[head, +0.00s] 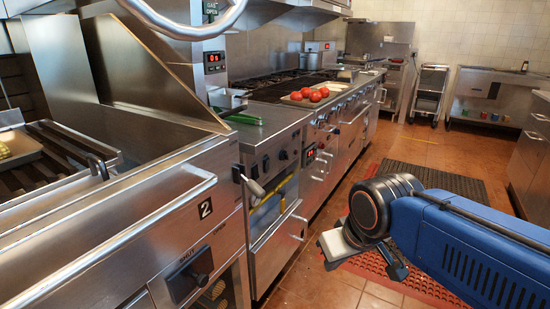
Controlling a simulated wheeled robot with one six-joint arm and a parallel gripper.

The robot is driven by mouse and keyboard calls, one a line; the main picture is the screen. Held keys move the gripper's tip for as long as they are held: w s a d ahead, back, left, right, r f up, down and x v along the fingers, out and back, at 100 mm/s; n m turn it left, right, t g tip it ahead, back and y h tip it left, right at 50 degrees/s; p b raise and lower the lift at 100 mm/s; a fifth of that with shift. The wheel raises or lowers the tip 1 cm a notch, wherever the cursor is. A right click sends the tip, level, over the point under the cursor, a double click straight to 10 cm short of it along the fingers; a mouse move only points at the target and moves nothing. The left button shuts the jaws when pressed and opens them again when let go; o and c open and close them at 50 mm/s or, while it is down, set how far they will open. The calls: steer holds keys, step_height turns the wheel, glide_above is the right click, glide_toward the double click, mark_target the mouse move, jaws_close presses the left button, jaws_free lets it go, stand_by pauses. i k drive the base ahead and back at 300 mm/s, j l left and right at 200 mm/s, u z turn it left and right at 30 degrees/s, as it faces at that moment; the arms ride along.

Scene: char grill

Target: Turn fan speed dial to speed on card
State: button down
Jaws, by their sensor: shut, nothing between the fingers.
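My gripper (362,252) is at the lower right, above the floor, shut and empty, apart from every control. A large black dial (188,276) is on the steel front at the lower left. Lettering above it seems to read "SHUT", so I cannot tell that it is the fan speed dial. A plate with a black "2" (205,208) is on the front above it; I cannot tell whether this is the card. Small dark knobs (283,155) are on the counter front beyond. No dial clearly marked for fan speed can be made out.
A steel counter line (285,123) runs back along the left. Tomatoes (316,97) lie on a board there. A round wheel rim (185,28) hangs at the top. A dark mat (430,180) and a red mat (420,287) lie on the tiled floor (300,290).

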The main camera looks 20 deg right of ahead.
mark_target(283, 156)
steer(key=i+l, duration=0.45)
steer(key=l, duration=0.2)
steer(key=i+l+u, duration=0.1)
steer(key=i+l, duration=0.15)
steer(key=i+l+u, duration=0.1)
steer(key=i+l, duration=0.15)
steer(key=l, duration=0.25)
steer(key=i+l+u, duration=0.1)
steer(key=i+l, duration=0.15)
steer(key=l, duration=0.15)
steer(key=i+l+u, duration=0.1)
steer(key=l, duration=0.3)
steer(key=i+u, duration=0.1)
steer(key=u, duration=0.75)
steer(key=k+l, duration=0.1)
steer(key=l, duration=0.3)
steer(key=k+l, duration=0.1)
steer(key=l, duration=0.35)
steer(key=l+u, duration=0.1)
steer(key=l, duration=0.3)
steer(key=k+l, duration=0.15)
steer(key=l, duration=0.25)
steer(key=k+l, duration=0.15)
steer(key=l, duration=1.05)
steer(key=i, duration=0.3)
steer(key=u, duration=0.05)
